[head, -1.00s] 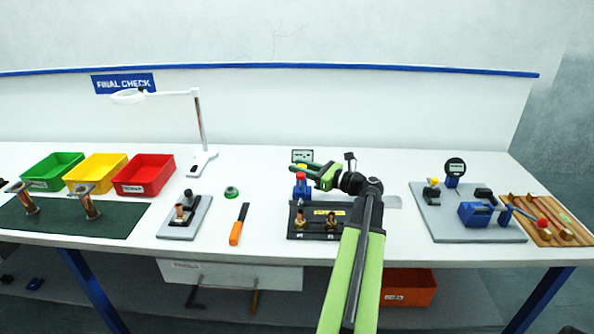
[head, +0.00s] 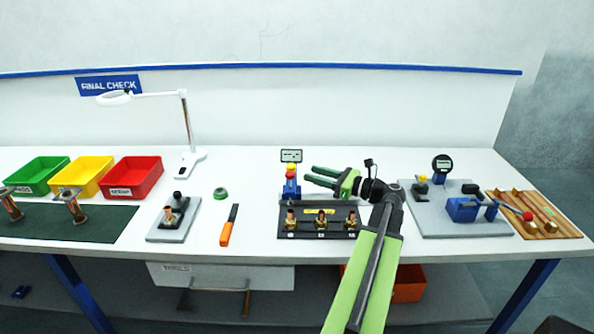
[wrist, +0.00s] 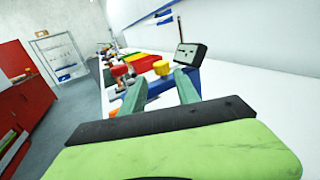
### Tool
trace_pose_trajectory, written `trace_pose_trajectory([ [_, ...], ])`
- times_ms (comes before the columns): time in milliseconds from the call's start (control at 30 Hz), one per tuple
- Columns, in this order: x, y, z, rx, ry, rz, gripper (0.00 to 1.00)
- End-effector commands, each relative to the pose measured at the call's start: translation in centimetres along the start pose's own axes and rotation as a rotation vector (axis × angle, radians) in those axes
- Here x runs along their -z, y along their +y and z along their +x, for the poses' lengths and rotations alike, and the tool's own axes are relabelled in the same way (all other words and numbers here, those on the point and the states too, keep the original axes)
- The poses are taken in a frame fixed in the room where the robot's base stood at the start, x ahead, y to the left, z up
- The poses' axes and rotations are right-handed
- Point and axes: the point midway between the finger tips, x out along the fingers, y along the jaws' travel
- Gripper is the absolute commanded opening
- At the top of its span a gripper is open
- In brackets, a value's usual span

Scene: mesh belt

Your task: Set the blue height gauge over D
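The blue height gauge (head: 290,188) stands upright with red and yellow parts at its top, at the back left edge of a black plate (head: 330,233). Whether it touches the plate I cannot tell. The plate bears several copper fittings (head: 321,218) in a row; their letters are too small to read, so I cannot tell which is D. My gripper (head: 309,174) is open and empty, just right of the gauge, fingers pointing left at it. In the wrist view, blue (wrist: 153,89) and yellow (wrist: 160,68) parts show between the spread fingers.
An orange-handled tool (head: 227,232) and a green ring (head: 220,193) lie to the left. A grey board (head: 450,222) with a dial instrument is at the right. Bare table lies behind the plate.

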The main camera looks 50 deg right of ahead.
Motion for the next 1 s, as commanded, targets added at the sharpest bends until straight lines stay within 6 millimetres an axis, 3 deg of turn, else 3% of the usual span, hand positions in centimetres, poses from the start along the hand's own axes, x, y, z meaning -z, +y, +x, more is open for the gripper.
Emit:
trace_pose_trajectory([
  [100,0.0,-0.1,-3.4,0.003,0.0,0.0,0.38],
  [333,0.0,-0.1,-7.4,0.001,0.0,0.0,0.38],
  [500,0.0,0.0,-8.2,-0.001,0.0,0.0,0.38],
  [1000,0.0,0.0,-8.1,-0.001,0.0,0.0,0.38],
])
